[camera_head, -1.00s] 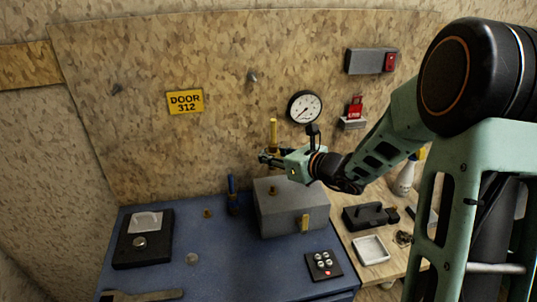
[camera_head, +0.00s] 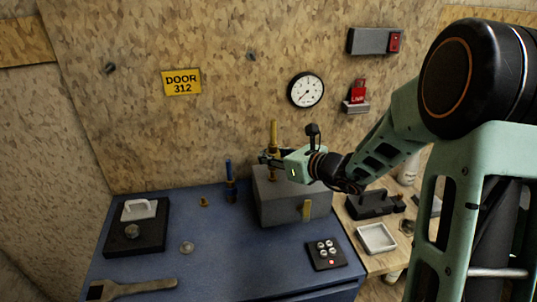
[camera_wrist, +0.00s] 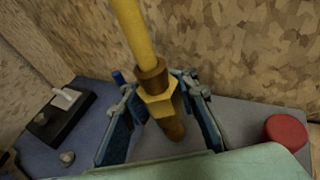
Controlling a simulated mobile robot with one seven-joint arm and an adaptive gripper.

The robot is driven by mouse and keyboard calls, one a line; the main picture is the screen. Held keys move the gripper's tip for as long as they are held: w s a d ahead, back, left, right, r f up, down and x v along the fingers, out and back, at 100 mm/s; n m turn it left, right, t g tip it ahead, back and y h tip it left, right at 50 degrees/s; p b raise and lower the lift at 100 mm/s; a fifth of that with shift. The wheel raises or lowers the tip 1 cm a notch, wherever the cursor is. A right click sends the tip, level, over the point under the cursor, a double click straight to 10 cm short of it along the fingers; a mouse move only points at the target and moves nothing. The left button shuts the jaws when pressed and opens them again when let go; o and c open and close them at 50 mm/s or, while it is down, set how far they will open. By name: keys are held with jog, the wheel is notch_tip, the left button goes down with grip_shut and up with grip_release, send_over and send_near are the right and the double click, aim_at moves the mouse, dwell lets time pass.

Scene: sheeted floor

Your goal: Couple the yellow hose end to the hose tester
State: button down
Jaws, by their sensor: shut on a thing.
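The yellow hose end (camera_head: 273,135) stands upright in my gripper (camera_head: 268,159), its yellow length rising above the fingers. In the wrist view the hose end (camera_wrist: 157,100) shows a brass collar and a hex nut between the two blue fingers (camera_wrist: 163,112). The grey box (camera_head: 292,208), which looks like the hose tester, stands on the blue bench below my gripper. A brass piece (camera_head: 272,174) shows at the box's top just under the fingers. I cannot tell whether the hose end touches or sits on it. A red button (camera_wrist: 287,132) shows on the box's top.
A black button pad (camera_head: 325,254) lies in front. A round gauge (camera_head: 306,90) hangs on the wall behind. The bench's front middle is mostly clear.

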jog(key=shift+f+b, duration=1.5)
jog(key=shift+b, duration=0.45)
dwell(0.9)
jog(key=c, duration=1.4)
grip_release()
jog(key=shift+c, duration=0.2)
